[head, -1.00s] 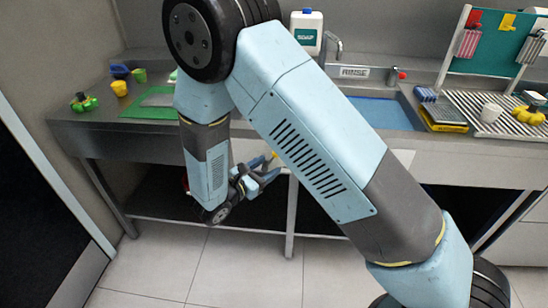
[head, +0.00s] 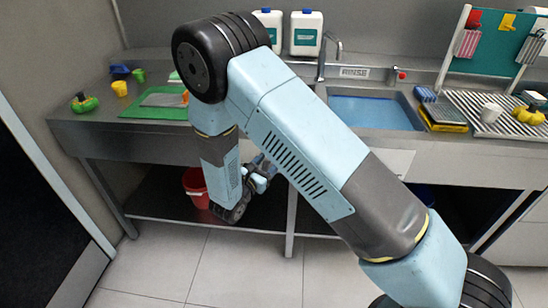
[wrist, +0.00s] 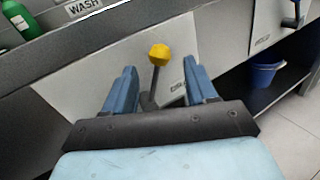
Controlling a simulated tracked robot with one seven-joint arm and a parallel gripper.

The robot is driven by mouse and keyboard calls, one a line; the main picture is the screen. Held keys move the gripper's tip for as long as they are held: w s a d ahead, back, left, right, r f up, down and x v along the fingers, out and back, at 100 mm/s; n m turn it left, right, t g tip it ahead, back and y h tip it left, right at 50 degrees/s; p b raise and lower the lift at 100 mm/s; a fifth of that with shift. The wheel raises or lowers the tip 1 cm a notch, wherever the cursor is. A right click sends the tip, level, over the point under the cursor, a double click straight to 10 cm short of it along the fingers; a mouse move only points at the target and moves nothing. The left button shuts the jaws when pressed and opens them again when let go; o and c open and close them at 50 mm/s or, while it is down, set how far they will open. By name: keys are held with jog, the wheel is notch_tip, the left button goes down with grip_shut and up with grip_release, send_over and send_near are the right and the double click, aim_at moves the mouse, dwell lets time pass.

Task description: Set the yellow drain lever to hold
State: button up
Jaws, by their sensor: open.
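The yellow drain lever (wrist: 159,55) shows in the wrist view as a yellow knob on a grey stem, in front of a pale panel (wrist: 75,65) under the counter edge. The stem leans slightly, with the knob up. My gripper (wrist: 160,78) is open, its two blue fingers apart on either side of the stem, with visible gaps on both sides. In the head view my gripper (head: 262,168) is below the counter front, partly hidden by my arm, and the yellow lever cannot be made out there. A small label beside the lever is too small to read.
A second panel with a blue lever (wrist: 293,18) is at the right in the wrist view, above a blue bucket (wrist: 264,74). A red bucket (head: 196,187) stands on the shelf below the counter (head: 100,125). A blue-bottomed sink (head: 375,112) is set in the counter.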

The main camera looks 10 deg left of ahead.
jog(key=shift+x, duration=2.15)
jog(key=shift+c, duration=0.5)
grip_shut()
